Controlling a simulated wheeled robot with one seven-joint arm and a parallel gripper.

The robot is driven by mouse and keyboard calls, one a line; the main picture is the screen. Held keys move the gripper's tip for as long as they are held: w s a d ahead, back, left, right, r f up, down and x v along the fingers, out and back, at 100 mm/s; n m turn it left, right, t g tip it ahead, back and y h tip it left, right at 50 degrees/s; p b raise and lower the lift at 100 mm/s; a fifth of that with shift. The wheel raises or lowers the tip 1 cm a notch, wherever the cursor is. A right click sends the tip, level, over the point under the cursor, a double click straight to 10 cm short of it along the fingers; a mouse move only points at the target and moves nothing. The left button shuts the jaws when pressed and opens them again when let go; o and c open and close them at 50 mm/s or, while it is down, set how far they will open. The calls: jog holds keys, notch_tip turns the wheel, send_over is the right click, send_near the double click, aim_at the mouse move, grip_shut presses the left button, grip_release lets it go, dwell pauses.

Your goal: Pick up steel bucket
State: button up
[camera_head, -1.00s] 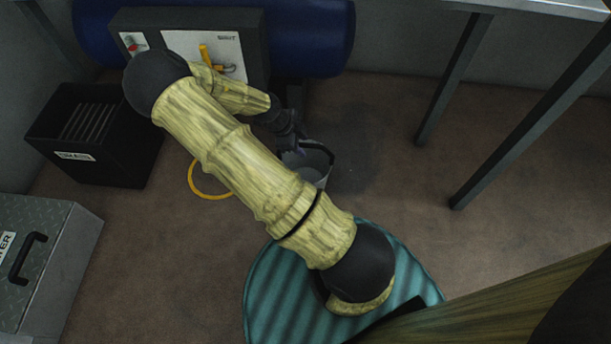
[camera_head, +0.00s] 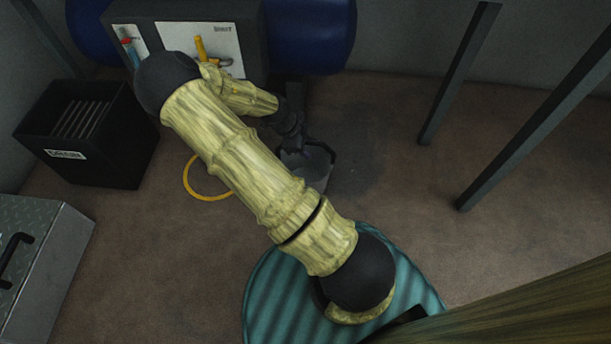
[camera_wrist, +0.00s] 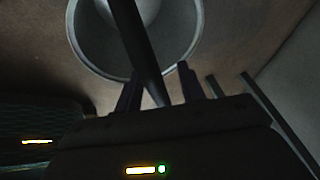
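The steel bucket (camera_head: 318,168) stands on the brown floor in the middle of the head view, partly hidden by my arm. In the wrist view its round grey opening (camera_wrist: 100,42) shows at the top. Its dark handle (camera_wrist: 138,45) crosses the opening and runs down between my fingers. My gripper (camera_wrist: 160,86) is open, with one finger on each side of the handle and a visible gap to the right finger. In the head view my gripper (camera_head: 297,145) is at the bucket's upper left, its fingers hard to make out.
A black crate (camera_head: 120,140) and a metal case (camera_head: 62,262) stand at the left. A yellow ring (camera_head: 188,185) lies on the floor left of the bucket. A panel with a yellow lever (camera_head: 200,48) and a blue tank (camera_head: 315,35) are behind. Dark table legs (camera_head: 460,75) stand at the right.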

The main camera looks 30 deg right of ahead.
dwell(0.5)
grip_shut()
